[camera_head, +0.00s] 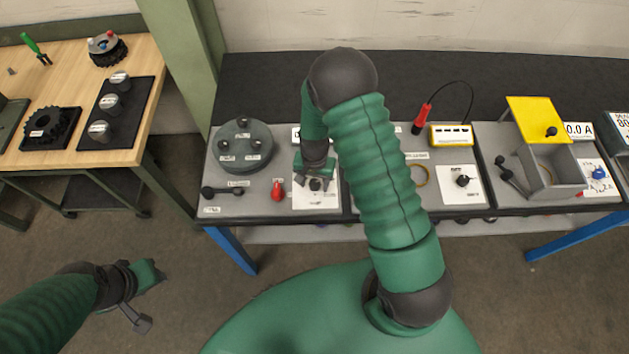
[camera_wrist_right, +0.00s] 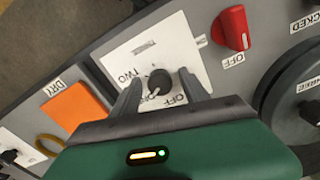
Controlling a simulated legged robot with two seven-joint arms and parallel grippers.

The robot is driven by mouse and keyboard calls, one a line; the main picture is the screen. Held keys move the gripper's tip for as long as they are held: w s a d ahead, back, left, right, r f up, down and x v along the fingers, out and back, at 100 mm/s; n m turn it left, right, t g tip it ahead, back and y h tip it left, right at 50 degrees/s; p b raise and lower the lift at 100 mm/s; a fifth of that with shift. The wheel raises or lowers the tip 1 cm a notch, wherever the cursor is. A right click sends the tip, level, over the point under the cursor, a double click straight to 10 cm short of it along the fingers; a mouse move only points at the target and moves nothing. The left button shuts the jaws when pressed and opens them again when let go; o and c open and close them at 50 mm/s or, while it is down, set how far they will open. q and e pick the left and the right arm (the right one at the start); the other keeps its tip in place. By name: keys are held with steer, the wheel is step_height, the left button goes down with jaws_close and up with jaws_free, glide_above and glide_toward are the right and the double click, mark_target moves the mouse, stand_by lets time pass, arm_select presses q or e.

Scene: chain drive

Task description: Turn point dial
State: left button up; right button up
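A black dial knob (camera_wrist_right: 159,82) with a white pointer mark sits on a white plate (camera_wrist_right: 132,50) labelled TWO and OFF. In the head view the same knob (camera_head: 316,184) is on the grey panel near the bench's front edge. My right gripper (camera_wrist_right: 160,90) is over the plate, its two fingers on either side of the knob with visible gaps; it is open. In the head view my right gripper (camera_head: 315,177) partly covers the plate. My left gripper (camera_head: 140,300) hangs over the floor at lower left, away from the bench; its finger opening is unclear.
A red switch (camera_head: 277,189) stands just left of the dial plate, and a round grey housing (camera_head: 242,148) behind it. Another white plate with a black dial (camera_head: 463,181) is to the right. A yellow meter (camera_head: 450,136) and a grey box with a yellow lid (camera_head: 537,120) stand further right.

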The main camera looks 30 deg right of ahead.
mark_target(314, 183)
step_height(314, 183, up, 17)
steer(key=b, duration=0.2)
stand_by(0.3)
steer(key=shift+w+f, duration=0.1)
steer(key=shift+f, duration=0.05)
steer(key=s+a+f+n+t+b, duration=0.2)
steer(key=s+a+f+n+b, duration=0.1)
steer(key=s+a+n, duration=0.4)
steer(key=shift+s+a+f+n+t+b, duration=0.15)
steer(key=shift+s+f+n+t+b, duration=0.2)
steer(key=shift+s+n+b, duration=0.6)
steer(key=shift+s, duration=0.4)
